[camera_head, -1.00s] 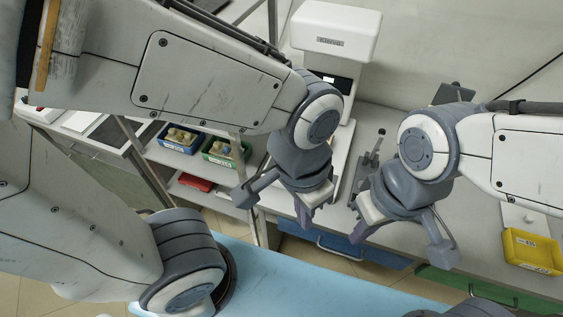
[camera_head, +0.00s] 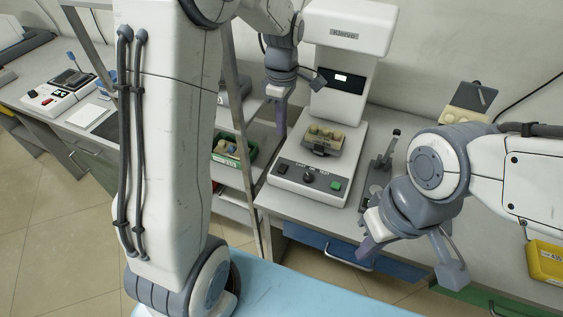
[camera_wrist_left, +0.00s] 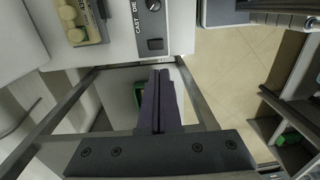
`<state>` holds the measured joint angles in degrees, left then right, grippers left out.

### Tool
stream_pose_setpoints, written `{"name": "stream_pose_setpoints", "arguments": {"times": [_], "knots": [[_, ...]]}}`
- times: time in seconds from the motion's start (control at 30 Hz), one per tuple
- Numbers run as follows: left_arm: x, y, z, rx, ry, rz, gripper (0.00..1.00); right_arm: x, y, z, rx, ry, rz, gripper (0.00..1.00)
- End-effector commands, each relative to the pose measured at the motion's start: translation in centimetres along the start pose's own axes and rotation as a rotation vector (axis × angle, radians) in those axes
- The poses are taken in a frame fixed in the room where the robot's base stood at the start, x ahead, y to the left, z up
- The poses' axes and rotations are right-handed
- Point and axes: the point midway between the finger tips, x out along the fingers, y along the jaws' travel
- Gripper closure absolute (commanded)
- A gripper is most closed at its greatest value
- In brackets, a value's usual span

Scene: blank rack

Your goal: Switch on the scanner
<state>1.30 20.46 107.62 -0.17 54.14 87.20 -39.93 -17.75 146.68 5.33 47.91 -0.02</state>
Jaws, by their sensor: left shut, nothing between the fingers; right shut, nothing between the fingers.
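The scanner appears to be the tall white machine (camera_head: 350,25) on the bench, with a small bright display (camera_head: 342,78) on a dark panel. Its front panel has a dark switch (camera_head: 282,169), a black knob (camera_head: 309,176) and a green button (camera_head: 336,186). My left gripper (camera_head: 281,122) is shut and empty, upright beside the machine's left edge. In the left wrist view its closed purple fingers (camera_wrist_left: 160,78) lie just below the panel's dark switch (camera_wrist_left: 155,44), with the knob (camera_wrist_left: 153,6) further up. My right gripper (camera_head: 400,243) is shut and empty at the bench's front edge.
A small tray of round pieces (camera_head: 325,140) sits on the machine's base. A lever device (camera_head: 385,160) stands to its right. A green bin (camera_head: 232,150) is on the shelf at left, a yellow bin (camera_head: 546,262) at far right. A device with a red button (camera_head: 62,95) stands far left.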

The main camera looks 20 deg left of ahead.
Motion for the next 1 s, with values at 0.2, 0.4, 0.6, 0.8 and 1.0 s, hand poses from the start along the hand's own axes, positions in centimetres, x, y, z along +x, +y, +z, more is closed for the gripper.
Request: {"name": "stream_pose_setpoints", "arguments": {"times": [0.2,0.4,0.6,0.8,1.0], "knots": [[-0.1,0.0,0.1,0.003,0.000,0.000,1.00,-0.1,0.0,0.0,0.000,0.000,0.000,1.00],[1.1,-0.1,0.1,0.005,0.000,-0.003,1.00,-0.1,0.0,0.0,0.000,0.000,0.000,1.00],[4.9,-0.2,0.1,0.006,-0.001,-0.008,1.00,-0.4,0.0,0.0,0.000,0.000,0.000,1.00],[9.2,-0.2,0.1,0.006,-0.001,-0.006,1.00,-0.8,-0.1,0.0,0.000,0.000,0.000,1.00],[12.3,-0.2,0.1,0.006,0.000,-0.004,1.00,-1.3,-0.1,-0.1,0.000,0.000,0.000,1.00]]}}
